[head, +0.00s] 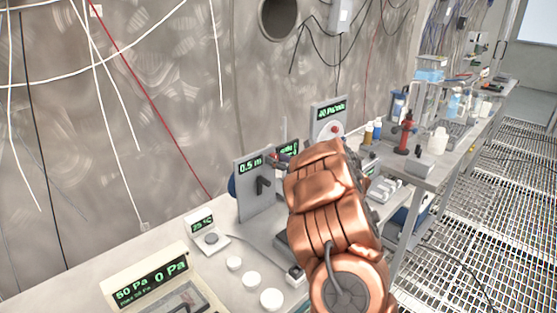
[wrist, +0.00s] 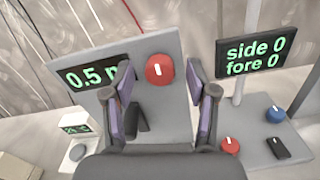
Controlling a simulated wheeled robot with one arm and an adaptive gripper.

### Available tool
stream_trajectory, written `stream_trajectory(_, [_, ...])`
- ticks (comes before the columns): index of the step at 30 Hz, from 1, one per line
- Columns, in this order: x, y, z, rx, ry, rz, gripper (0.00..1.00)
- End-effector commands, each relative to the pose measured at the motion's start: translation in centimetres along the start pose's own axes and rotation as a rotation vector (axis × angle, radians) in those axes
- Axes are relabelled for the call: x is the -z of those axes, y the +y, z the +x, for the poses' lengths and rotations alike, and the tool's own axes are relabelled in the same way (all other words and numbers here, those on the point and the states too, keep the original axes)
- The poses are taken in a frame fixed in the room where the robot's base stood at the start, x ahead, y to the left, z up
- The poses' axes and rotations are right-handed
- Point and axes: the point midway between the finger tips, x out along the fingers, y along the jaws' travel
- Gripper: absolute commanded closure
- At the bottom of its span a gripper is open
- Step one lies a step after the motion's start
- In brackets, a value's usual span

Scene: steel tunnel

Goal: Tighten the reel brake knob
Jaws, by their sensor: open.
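A red round knob (wrist: 159,70) with a white mark sits on the upright grey panel (wrist: 165,110) beside the green "0.5 m" readout (wrist: 92,74). In the wrist view, my gripper (wrist: 160,82) is open, with one finger on each side of the red knob and visible gaps between. I cannot tell how far the fingertips are from the panel. In the head view, the panel (head: 256,206) stands on the bench with a dark crank-like handle (head: 263,185) on its face.
Right of the panel stand a "side 0 fore 0" display (wrist: 255,51) and a base with a red knob (wrist: 229,145) and a blue knob (wrist: 275,114). A small temperature unit (head: 208,231), white round pieces (head: 252,279) and a "0 Pa" box (head: 160,276) lie nearer on the bench.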

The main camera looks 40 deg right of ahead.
Motion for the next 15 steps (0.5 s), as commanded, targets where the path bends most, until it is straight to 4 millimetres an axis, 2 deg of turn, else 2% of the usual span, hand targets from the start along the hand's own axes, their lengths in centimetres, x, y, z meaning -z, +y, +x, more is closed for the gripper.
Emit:
stream_trajectory(5, [0.02, 0.0, -0.01, 0.0, 0.0, 0.0, 0.44])
stream_trajectory(15, [0.03, 0.01, -0.03, 0.0, 0.0, 0.001, 0.8])
